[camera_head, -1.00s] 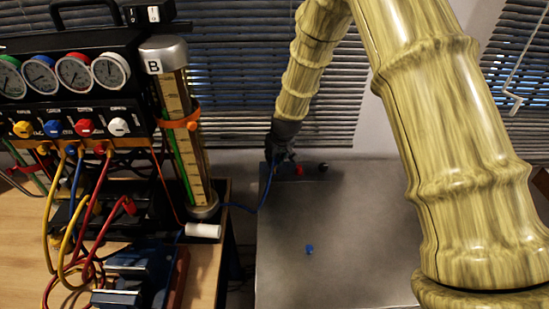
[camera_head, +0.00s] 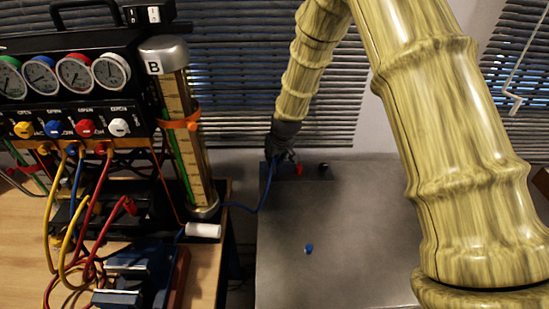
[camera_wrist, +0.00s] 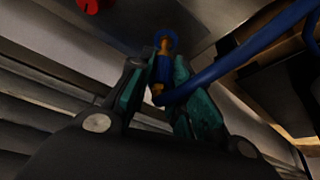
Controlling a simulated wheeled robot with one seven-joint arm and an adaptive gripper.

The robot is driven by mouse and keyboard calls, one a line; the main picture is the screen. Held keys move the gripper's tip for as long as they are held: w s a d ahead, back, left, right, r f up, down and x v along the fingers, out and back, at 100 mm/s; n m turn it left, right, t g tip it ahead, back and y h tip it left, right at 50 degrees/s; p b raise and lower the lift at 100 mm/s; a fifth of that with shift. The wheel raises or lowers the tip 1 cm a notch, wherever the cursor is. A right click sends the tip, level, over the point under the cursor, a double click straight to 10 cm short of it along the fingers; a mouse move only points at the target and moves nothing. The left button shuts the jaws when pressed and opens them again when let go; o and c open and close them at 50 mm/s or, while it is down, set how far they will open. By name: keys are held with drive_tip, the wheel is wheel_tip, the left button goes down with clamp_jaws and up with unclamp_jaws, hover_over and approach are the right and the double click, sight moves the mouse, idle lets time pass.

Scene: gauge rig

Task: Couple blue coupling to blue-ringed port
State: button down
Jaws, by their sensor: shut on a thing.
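My gripper (camera_wrist: 158,100) has its teal fingers shut on the blue coupling (camera_wrist: 163,70), which has brass parts and a blue hose (camera_wrist: 230,65) leading off to the right. The coupling's brass end points at the blue-ringed port (camera_wrist: 172,36) on the grey surface and overlaps it in the wrist view. I cannot tell whether it is seated in the port or just in front of it. In the head view my gripper (camera_head: 281,157) is at the far left corner of the grey table, and the port is hidden behind it.
A red port (camera_head: 298,169) and a black one (camera_head: 322,167) sit right of my gripper. The gauge panel (camera_head: 75,85), a clear cylinder (camera_head: 180,120) and several hoses stand at left.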

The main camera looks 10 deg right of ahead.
drive_tip(key=shift+f+b, duration=0.65)
drive_tip(key=shift+f, duration=0.7)
idle(0.7)
drive_tip(key=c, duration=0.9)
unclamp_jaws()
drive_tip(key=shift+r, duration=0.1)
drive_tip(key=v, duration=1.1)
drive_tip(key=shift+s+r, duration=0.2)
drive_tip(key=shift+r, duration=0.15)
